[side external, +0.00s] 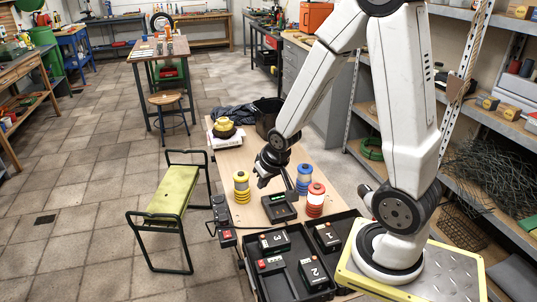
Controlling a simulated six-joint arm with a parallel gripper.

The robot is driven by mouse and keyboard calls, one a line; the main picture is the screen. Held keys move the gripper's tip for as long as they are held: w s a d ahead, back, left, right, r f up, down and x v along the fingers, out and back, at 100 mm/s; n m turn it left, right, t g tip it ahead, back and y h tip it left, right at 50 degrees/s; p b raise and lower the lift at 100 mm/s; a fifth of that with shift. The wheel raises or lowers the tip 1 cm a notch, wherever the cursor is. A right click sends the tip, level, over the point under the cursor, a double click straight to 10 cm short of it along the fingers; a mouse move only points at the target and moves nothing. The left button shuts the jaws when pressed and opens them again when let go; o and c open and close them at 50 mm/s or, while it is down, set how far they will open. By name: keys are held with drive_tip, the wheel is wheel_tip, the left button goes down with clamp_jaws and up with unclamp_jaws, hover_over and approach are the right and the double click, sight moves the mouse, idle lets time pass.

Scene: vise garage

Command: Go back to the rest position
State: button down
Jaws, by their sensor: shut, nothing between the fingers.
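My gripper (264,178) is near the middle of the wooden bench (232,161), at the end of my white arm, pointing down. Its fingers look close together and hold nothing visible. It is right of a yellow spool-like stack (241,187) and left of a blue-and-white one (304,178). A black device with a green display (279,207) is just below it in the picture. Whether the fingertips touch anything is too small to tell.
A red-and-white stack (315,200) stands by the device. Black trays hold numbered black boxes (273,241) at the front. A yellow object (224,126) and a dark bin (267,117) are at the back. Shelves stand at right; a green-topped bench (172,194) is left.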

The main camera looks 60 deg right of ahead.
drive_tip(key=s+a+r+n+g, duration=0.1)
drive_tip(key=s+a+n, duration=0.1)
drive_tip(key=a, duration=0.3)
drive_tip(key=s+a+r+n+y, duration=0.1)
drive_tip(key=s+a+n, duration=0.1)
drive_tip(key=a, duration=0.3)
drive_tip(key=shift+a+r+n+g, duration=0.2)
drive_tip(key=shift+r+n+g, duration=0.15)
drive_tip(key=shift+n+g, duration=0.05)
